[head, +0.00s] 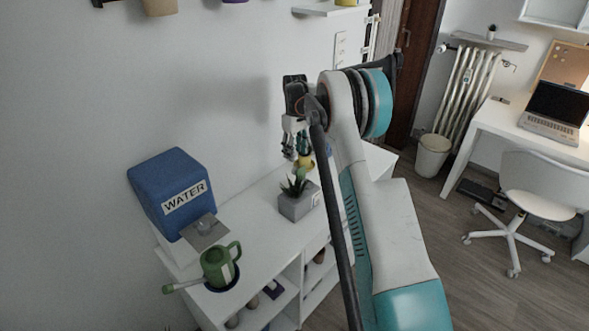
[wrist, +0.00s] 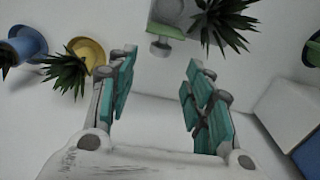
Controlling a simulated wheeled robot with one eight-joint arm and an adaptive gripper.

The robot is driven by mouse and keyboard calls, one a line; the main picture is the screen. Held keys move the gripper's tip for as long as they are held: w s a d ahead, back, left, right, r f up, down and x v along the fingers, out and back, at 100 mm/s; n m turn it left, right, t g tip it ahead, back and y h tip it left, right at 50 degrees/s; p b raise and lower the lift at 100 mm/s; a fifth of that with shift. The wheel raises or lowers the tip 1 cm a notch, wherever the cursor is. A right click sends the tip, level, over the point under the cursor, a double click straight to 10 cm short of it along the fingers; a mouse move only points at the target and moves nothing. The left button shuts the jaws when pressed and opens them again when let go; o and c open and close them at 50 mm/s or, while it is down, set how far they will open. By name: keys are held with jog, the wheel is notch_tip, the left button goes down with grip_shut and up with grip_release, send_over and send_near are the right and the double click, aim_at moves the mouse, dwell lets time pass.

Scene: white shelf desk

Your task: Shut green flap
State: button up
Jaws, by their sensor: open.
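A small pale fixture with a green strip (wrist: 172,32), which looks like the green flap, shows at the top centre of the wrist view. It lies beyond my fingertips and apart from them. Whether it stands open or shut is unclear. My gripper (wrist: 162,58) is open, with teal-padded fingers spread and nothing between them. I cannot make out the flap in the head view; my arm covers part of that area.
A grey planter (head: 297,203) and a yellow pot (head: 305,162) stand near my gripper. The yellow pot also shows in the wrist view (wrist: 88,50), beside a blue pot (wrist: 28,42). A blue water box (head: 172,185) and green watering can (head: 218,268) are at the left.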

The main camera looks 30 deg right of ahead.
aim_at(295, 168)
notch_tip(295, 168, down, 8)
jog(key=shift+f+b, duration=0.2)
jog(key=shift+b, duration=0.45)
jog(key=c, duration=1)
